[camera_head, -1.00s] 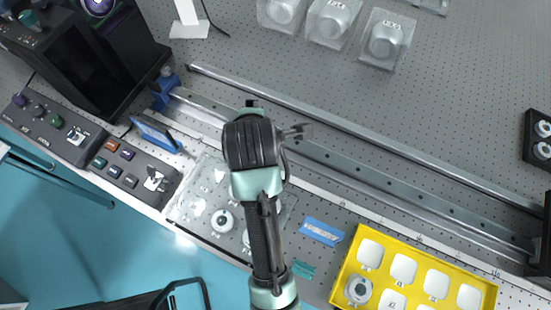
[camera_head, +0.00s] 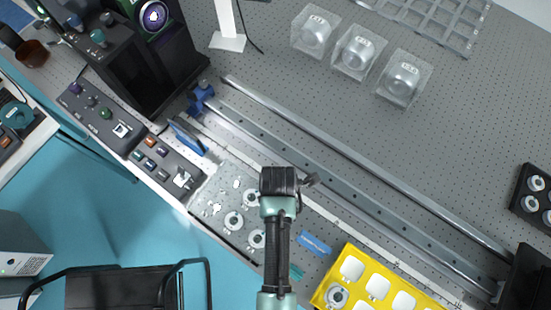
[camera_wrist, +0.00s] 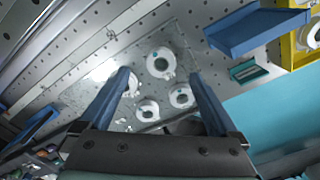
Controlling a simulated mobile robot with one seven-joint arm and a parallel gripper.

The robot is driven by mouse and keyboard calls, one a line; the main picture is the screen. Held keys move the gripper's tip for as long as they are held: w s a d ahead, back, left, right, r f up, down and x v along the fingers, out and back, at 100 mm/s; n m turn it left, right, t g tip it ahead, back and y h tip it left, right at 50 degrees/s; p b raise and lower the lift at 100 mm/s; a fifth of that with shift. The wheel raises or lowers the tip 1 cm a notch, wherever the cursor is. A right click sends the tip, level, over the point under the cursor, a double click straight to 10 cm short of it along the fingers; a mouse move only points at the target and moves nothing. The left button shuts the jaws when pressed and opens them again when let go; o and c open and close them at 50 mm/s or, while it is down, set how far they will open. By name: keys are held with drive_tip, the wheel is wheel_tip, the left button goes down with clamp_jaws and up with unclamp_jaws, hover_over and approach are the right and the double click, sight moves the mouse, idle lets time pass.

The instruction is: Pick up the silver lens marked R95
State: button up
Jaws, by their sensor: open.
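Several round lenses with white rims and dark centres lie on a grey metal plate (camera_head: 208,206). One lens (camera_head: 233,221) is left of my arm in the head view. The wrist view shows a lens (camera_wrist: 160,63) between my fingertips in the picture, with others below it, and one partly behind the left finger. No R95 marking can be read, so I cannot tell which lens is it. My gripper (camera_wrist: 158,77) is open and empty, above the plate and apart from the lenses. In the head view my wrist hides part of the plate and the fingers.
A yellow tray (camera_head: 318,298) with white pads and a blue piece (camera_head: 313,243) lie right of the plate. Long metal rails (camera_head: 340,150) run behind it. Clear boxes (camera_head: 402,79) with domes stand farther back. Control boxes (camera_head: 166,160) sit at left. The perforated table behind the rails is largely clear.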

drive_tip(key=shift+s+f+p, duration=0.1)
drive_tip(key=shift+f+p, duration=0.25)
drive_tip(key=shift+f, duration=2.75)
drive_tip(key=c, duration=1.4)
drive_tip(key=shift+c, duration=0.3)
drive_tip(key=shift+r, duration=0.15)
